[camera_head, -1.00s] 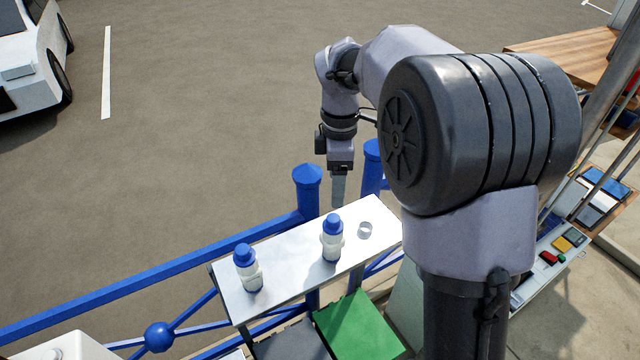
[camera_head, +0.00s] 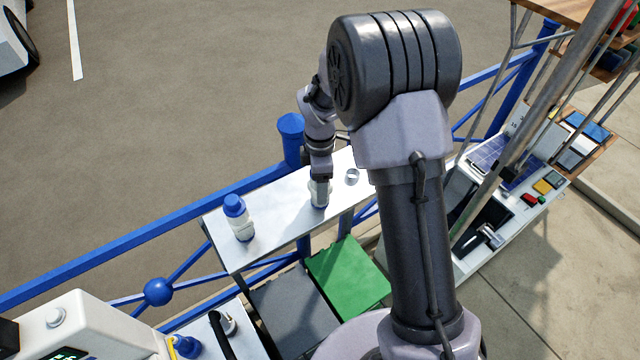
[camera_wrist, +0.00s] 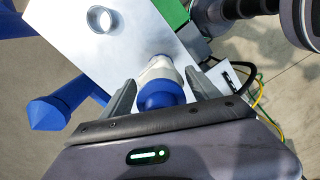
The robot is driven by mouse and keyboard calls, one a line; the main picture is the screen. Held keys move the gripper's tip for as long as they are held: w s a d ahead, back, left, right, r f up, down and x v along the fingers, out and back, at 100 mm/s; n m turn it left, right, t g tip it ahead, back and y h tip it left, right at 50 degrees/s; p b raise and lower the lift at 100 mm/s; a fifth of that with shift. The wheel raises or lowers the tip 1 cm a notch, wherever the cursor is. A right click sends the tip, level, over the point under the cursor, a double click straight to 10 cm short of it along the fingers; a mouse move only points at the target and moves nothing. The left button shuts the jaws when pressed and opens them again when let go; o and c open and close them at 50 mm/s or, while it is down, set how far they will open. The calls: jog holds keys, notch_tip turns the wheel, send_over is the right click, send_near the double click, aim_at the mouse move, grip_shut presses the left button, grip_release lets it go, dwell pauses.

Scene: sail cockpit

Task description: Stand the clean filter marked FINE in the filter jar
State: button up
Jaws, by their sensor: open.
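Two white cartridges with blue caps stand upright on a narrow white shelf (camera_head: 270,222). The left cartridge (camera_head: 240,220) stands apart from my gripper. My gripper (camera_head: 320,181) points down over the right cartridge (camera_head: 319,198) and hides its upper part. In the wrist view my open gripper (camera_wrist: 160,88) has one finger on each side of this cartridge's blue cap (camera_wrist: 160,93). I cannot tell whether the fingers touch it. No FINE marking is readable on either cartridge. A small open ring or cup (camera_head: 352,177) stands right of the cartridges; I cannot identify a filter jar.
A blue railing (camera_head: 110,257) runs behind the shelf, with a blue post (camera_head: 291,140) close to my gripper. Green (camera_head: 347,275) and grey (camera_head: 291,308) panels lie below. A white box (camera_head: 95,330) and a blue-topped item (camera_head: 187,346) are at lower left.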

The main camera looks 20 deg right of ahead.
jog(key=shift+s, duration=0.15)
jog(key=c, duration=0.4)
grip_shut()
jog(key=shift+r, duration=0.1)
